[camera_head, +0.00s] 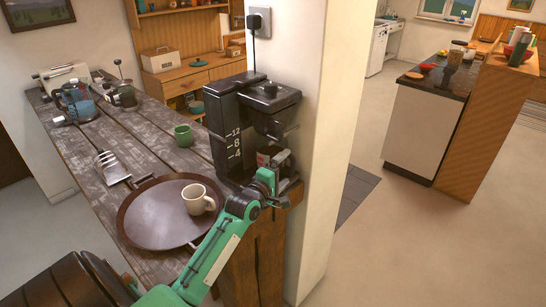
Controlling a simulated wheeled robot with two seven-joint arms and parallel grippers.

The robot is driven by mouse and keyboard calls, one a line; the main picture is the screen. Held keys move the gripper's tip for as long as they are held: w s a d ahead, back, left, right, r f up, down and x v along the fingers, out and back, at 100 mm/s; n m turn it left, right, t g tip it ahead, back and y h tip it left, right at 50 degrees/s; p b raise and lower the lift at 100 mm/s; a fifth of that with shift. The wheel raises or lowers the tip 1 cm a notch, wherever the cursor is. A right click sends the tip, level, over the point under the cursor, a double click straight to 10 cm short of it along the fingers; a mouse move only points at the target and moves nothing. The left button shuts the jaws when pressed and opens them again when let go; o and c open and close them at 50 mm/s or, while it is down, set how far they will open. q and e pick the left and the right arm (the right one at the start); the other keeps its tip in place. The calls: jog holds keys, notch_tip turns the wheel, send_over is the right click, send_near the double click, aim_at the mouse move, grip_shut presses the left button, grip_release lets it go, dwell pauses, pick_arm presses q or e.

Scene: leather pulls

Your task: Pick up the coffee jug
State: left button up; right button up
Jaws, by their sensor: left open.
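The black coffee maker (232,112) stands at the right end of the wooden table, against a white pillar. My left gripper (275,158) is at the open bay of the coffee maker, under its brewing head. It is open. I cannot tell whether either is the coffee jug. My right gripper is not in view.
A round brown tray (150,220) with a cream mug (199,200) lies left of my left forearm. A green mug (183,135) stands behind it. A slotted metal spatula (110,167) lies near the table's left edge. The white pillar (325,130) is close on the right.

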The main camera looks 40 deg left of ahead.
aim_at(291, 166)
pick_arm(q)
jog(key=w+p, duration=0.1)
jog(key=w, duration=0.2)
jog(key=w+p, duration=0.1)
jog(key=shift+w+d+r+p, duration=0.15)
jog(key=shift+w+d+p, duration=0.15)
jog(key=shift+d, duration=0.05)
jog(key=shift+w, duration=0.35)
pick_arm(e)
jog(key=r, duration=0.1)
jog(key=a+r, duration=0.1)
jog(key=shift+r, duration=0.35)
pick_arm(q)
jog(key=shift+c, duration=1.3)
jog(key=c, duration=1.1)
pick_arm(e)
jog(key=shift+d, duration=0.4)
